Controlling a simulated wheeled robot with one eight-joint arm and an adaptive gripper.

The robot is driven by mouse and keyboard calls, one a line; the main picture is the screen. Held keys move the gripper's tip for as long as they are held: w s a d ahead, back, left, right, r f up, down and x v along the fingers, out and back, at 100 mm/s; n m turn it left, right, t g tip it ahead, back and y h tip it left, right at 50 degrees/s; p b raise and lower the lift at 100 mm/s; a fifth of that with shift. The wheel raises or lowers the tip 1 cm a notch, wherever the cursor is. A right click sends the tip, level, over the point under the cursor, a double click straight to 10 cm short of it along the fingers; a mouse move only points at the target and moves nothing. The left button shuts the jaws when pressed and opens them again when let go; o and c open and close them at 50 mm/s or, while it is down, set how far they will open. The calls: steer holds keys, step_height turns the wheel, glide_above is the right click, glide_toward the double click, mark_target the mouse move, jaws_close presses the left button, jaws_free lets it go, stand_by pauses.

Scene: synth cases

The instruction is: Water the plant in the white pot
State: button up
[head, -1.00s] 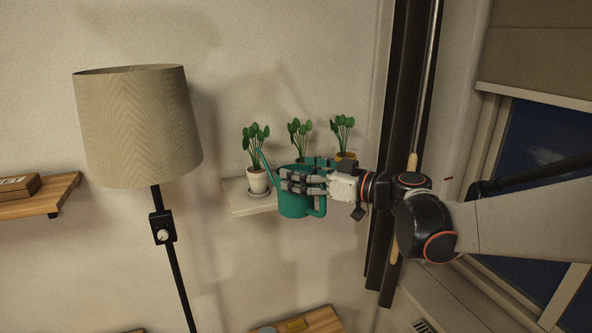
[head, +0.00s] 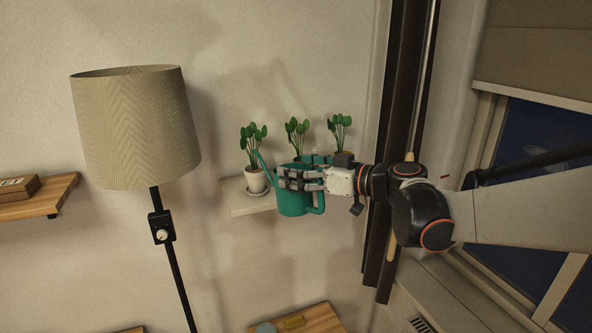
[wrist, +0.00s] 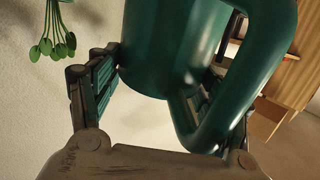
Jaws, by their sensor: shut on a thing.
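My gripper (head: 302,179) is shut on the teal watering can (head: 295,204), in front of the wall shelf. The can looks upright in the head view, with its spout pointing up and left. The spout's tip is close to the leaves of the plant (head: 253,141) in the white pot (head: 255,181); I cannot tell whether they touch or whether water flows. The pot stands on a saucer at the shelf's left end. In the wrist view the can's body (wrist: 172,45) and handle (wrist: 245,85) fill the middle between the fingers.
Two more plants, a middle one (head: 297,134) and a right one (head: 340,130), stand on the same pale shelf (head: 240,208), their pots largely hidden. A floor lamp (head: 140,125) stands to the left. A dark vertical post and a window are at right.

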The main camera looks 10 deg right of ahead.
steer(key=shift+r+h+p, duration=0.3)
steer(key=shift+r+p, duration=0.05)
steer(key=shift+p, duration=0.4)
stand_by(0.3)
steer(key=shift+w+a+r+g+h+p, duration=0.15)
steer(key=shift+r+g+h+p, duration=0.15)
steer(key=shift+r+g+p, duration=0.75)
stand_by(2.2)
steer(key=shift+f+m+t, duration=0.2)
steer(key=shift+m+t, duration=0.1)
steer(key=shift+t, duration=0.05)
step_height(320, 180, down, 3)
steer(key=shift+r+t+y+b, duration=0.1)
steer(key=shift+t+y+b, duration=0.55)
steer(key=shift+b, duration=0.25)
steer(key=shift+f+n+t+y+b, duration=0.25)
steer(key=shift+f+n+t+b, duration=0.05)
steer(key=shift+f+n+t, duration=0.1)
steer(key=shift+r+t+y+p, duration=0.25)
steer(key=shift+r+y+p, duration=0.25)
steer(key=shift+r, duration=0.95)
steer(key=shift+f, duration=0.1)
